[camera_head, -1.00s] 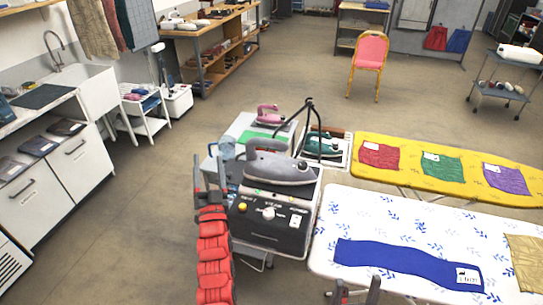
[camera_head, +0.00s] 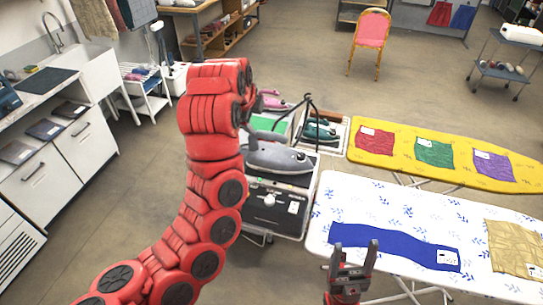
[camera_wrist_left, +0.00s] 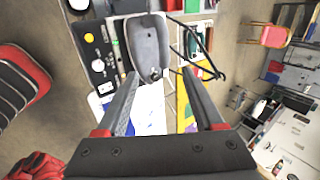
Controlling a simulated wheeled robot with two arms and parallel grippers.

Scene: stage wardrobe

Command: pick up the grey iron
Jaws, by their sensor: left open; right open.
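The grey iron (camera_head: 280,158) rests on top of a boxy steam station (camera_head: 275,208) with a black front panel, left of the ironing boards. My left arm crosses in front of the iron's left end in the head view, and the left gripper itself is hidden there. In the left wrist view my left gripper (camera_wrist_left: 160,73) is open and empty, with the iron (camera_wrist_left: 149,42) just beyond its fingertips, partly in line with the gap. My right gripper (camera_head: 354,262) is open and empty at the near left edge of the white board.
A teal iron (camera_head: 318,130) and a pink iron (camera_head: 272,103) stand behind the grey one, near a thin black stand. The white ironing board (camera_head: 390,212) holds a blue cloth, and a yellow board (camera_head: 393,148) lies behind it. Open floor is at left.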

